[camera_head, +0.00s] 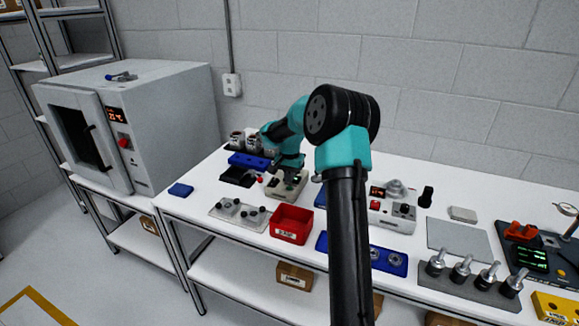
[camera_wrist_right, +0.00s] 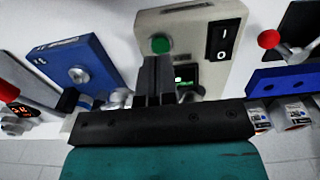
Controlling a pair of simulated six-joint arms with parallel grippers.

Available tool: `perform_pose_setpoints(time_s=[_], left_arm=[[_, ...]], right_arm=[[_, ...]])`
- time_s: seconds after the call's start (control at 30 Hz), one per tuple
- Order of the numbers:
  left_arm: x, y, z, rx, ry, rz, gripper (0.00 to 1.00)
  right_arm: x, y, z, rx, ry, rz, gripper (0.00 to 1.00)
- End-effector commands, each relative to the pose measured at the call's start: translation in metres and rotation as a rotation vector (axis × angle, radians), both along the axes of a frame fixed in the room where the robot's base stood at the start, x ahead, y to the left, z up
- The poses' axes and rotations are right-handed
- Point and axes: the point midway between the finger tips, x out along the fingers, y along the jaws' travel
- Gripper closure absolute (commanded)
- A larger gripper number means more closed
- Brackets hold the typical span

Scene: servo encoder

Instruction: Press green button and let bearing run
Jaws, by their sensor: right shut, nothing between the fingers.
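A cream tester box (camera_head: 283,190) stands on the white table, and it fills the upper middle of the right wrist view (camera_wrist_right: 205,30). Its round green button (camera_wrist_right: 161,44) shows just beyond my fingertips. A black rocker switch (camera_wrist_right: 222,38) and a small lit green screen (camera_wrist_right: 186,82), partly hidden by my fingers, are on the same box. My right gripper (camera_wrist_right: 156,60) is shut and empty, its tips close to the button; contact cannot be told. In the head view my right gripper (camera_head: 288,172) is over the box. The bearing cannot be made out. My left gripper is not in view.
A red bin (camera_head: 291,226) stands in front of the box, with a grey tray (camera_head: 226,217) to its left. A black tray (camera_head: 238,177) and blue rack (camera_head: 248,161) are close by. A white oven (camera_head: 150,110) stands left; a blue case (camera_wrist_right: 78,68) is beside the box.

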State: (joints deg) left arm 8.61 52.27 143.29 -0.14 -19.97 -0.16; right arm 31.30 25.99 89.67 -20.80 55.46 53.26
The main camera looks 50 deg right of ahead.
Motion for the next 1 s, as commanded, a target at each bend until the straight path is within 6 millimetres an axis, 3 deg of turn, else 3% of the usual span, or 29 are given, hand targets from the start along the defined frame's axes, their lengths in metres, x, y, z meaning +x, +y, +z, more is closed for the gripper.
perform_pose_setpoints(time_s=[0.2, 0.6, 0.8, 1.0], left_arm=[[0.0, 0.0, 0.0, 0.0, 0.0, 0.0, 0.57], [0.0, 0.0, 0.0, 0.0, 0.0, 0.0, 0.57], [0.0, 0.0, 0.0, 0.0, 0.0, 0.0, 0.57], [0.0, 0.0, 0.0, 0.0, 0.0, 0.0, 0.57]], right_arm=[[0.0, 0.0, -0.023, 0.0, 0.001, 0.0, 1.0], [0.0, 0.0, -0.027, 0.0, 0.0, 0.0, 1.0], [0.0, 0.0, -0.046, 0.001, 0.002, -0.001, 1.0], [-0.001, 0.001, -0.049, 0.004, 0.005, -0.001, 1.0]])
